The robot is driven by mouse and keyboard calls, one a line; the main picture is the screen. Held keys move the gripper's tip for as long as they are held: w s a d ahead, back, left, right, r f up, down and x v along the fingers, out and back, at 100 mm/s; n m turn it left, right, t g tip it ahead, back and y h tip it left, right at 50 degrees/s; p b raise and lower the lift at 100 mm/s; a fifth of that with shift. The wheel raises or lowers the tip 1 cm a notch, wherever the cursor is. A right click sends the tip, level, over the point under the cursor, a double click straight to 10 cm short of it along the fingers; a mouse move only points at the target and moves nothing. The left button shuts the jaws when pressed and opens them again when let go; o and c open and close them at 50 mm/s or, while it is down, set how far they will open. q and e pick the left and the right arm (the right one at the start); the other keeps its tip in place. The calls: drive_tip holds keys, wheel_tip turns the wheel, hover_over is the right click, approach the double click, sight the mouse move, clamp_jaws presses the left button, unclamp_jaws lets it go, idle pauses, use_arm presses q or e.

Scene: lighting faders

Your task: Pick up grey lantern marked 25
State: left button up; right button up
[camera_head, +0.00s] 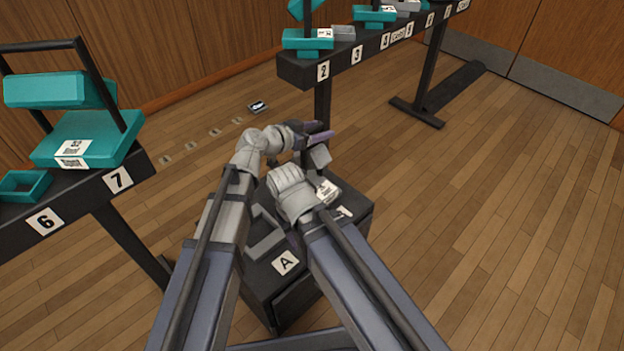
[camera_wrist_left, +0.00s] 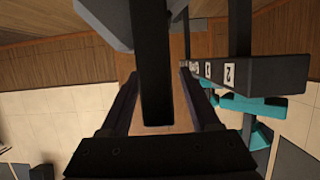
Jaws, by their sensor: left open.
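A grey lantern (camera_head: 320,157) stands on the black cabinet marked A, partly hidden behind my arms. A white label shows low on it, but I cannot read a 25. My left gripper (camera_head: 318,132) is open at the top of the lantern. In the left wrist view, a black bar (camera_wrist_left: 156,70), apparently the lantern's handle, reaches between the spread fingers (camera_wrist_left: 160,100). A grey body (camera_wrist_left: 105,22) shows beside it; I cannot tell whether the fingers touch the bar. My right wrist (camera_head: 290,190) is over the cabinet in front of the lantern, its fingers mostly hidden.
The black cabinet (camera_head: 283,285) also carries a grey open frame (camera_head: 265,237). A rail (camera_head: 135,173) marked 6 and 7 with teal lanterns stands at left. Another rail (camera_head: 300,72) with numbered places stands behind. Wooden floor (camera_head: 500,190) is clear at right.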

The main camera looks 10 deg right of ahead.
use_arm(q)
drive_tip(key=shift+w+d+f, duration=0.15)
drive_tip(key=shift+w+d, duration=0.05)
drive_tip(key=shift+d, duration=0.05)
clamp_jaws()
idle(0.3)
idle(0.9)
